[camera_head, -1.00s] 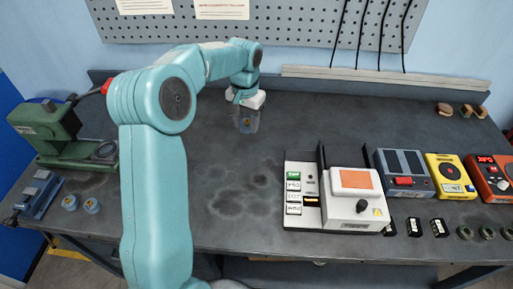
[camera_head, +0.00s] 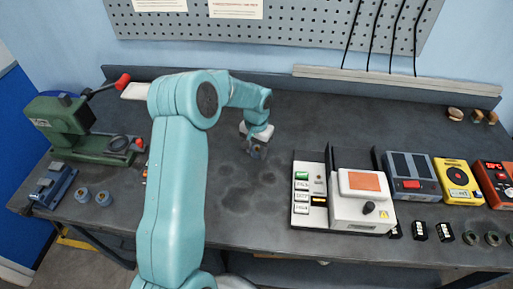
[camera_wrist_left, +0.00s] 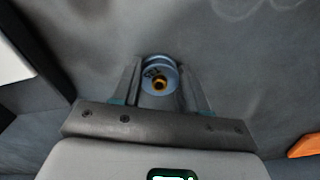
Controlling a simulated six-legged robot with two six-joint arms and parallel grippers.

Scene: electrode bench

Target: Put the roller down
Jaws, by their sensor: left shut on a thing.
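My left gripper (camera_head: 257,152) is over the middle of the dark bench, its arm coming in from the left. In the left wrist view the gripper (camera_wrist_left: 160,84) is shut on the roller (camera_wrist_left: 158,68), a round blue-grey piece with a brass-coloured centre. The roller sits between the two fingers, its end facing the camera. In the head view the roller is mostly hidden by the fingers. I cannot tell whether it touches the bench. My right gripper is not in view.
A green press (camera_head: 65,128) with a red-knobbed lever stands at the left, with small round pieces (camera_head: 93,197) in front. A white device (camera_head: 365,205), a grey box (camera_head: 411,177) and a yellow meter (camera_head: 457,177) stand at the right. The bench (camera_head: 235,205) before the gripper is clear.

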